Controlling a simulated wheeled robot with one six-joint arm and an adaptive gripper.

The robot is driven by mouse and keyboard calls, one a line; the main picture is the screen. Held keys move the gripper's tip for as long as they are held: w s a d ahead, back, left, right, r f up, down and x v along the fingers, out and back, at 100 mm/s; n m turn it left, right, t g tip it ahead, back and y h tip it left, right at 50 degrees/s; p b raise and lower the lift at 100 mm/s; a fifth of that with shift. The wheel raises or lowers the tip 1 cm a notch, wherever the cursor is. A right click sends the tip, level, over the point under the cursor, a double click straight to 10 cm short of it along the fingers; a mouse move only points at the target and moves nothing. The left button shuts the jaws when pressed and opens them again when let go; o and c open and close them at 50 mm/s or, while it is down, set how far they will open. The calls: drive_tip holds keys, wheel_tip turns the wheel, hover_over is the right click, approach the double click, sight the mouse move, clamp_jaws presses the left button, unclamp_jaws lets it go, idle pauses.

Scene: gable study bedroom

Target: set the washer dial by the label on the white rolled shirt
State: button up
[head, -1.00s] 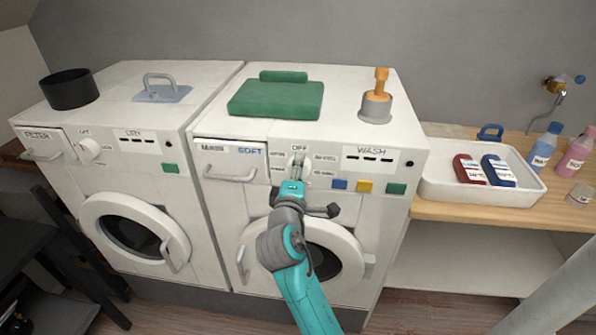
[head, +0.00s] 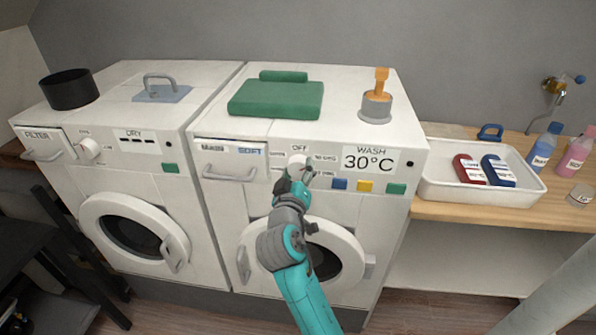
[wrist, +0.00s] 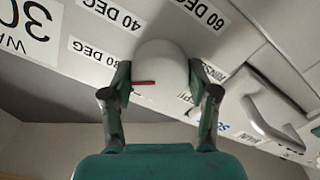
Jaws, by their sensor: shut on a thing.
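The washer (head: 320,215) stands on the right of two white machines. Its white dial (head: 298,161) is on the front panel, and its display (head: 371,158) reads WASH 30°C. In the wrist view the round dial (wrist: 162,65) has a red pointer line facing left, toward the side of the 30 DEG label (wrist: 90,52). The 40 DEG (wrist: 120,13) and 60 DEG (wrist: 207,13) labels are above it. My gripper (head: 297,175) is shut on the dial, one finger on each side. I see no white rolled shirt in either view.
A dryer (head: 130,190) stands at left. A green folded cloth (head: 276,99) and an orange-handled item (head: 376,98) are on the washer top. A white tray (head: 440,195) with red and blue labelled items sits on the wooden counter (head: 470,213) at right.

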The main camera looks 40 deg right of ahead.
drive_tip(key=m, duration=1.2)
drive_tip(key=shift+m, duration=0.3)
idle(0.4)
drive_tip(key=o, duration=1.2)
drive_tip(key=shift+c, duration=0.2)
drive_tip(key=shift+a, duration=0.1)
drive_tip(key=v, duration=1.2)
